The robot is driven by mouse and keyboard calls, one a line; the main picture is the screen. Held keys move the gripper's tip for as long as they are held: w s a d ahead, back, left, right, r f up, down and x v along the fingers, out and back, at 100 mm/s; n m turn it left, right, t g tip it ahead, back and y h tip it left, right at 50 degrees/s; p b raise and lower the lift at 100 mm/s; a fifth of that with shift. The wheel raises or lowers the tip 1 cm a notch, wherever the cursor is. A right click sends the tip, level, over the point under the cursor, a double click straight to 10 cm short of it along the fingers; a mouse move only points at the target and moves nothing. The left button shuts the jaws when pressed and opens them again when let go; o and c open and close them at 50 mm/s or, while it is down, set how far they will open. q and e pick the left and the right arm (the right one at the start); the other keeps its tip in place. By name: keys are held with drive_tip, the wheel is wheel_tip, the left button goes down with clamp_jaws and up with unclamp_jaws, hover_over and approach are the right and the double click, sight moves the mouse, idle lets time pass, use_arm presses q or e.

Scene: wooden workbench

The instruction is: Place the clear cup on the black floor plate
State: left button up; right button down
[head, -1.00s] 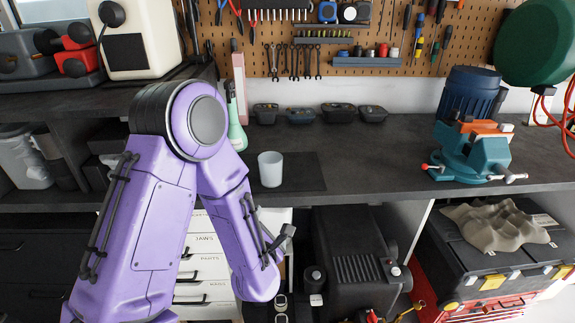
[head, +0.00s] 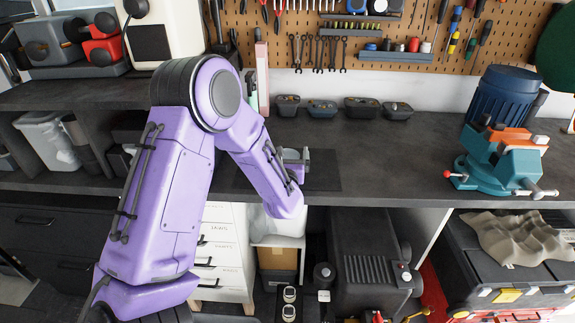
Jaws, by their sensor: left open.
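The clear cup (head: 291,154), frosted and whitish, is on the workbench, mostly hidden behind my left gripper; only its upper part shows. A flat black plate (head: 325,172) lies on the bench top under and around the cup's place. My left gripper (head: 294,159) is open, with its fingers at the cup, apparently one on each side. I cannot tell whether they touch it. My right gripper is not in view.
Several small dark bins (head: 322,109) stand along the back of the bench. A teal vise (head: 502,160) is at the right. A green bottle (head: 252,92) is partly hidden behind my arm. Bench space between plate and vise is clear.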

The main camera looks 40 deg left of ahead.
use_arm(q)
drive_tip(key=c, duration=1.1)
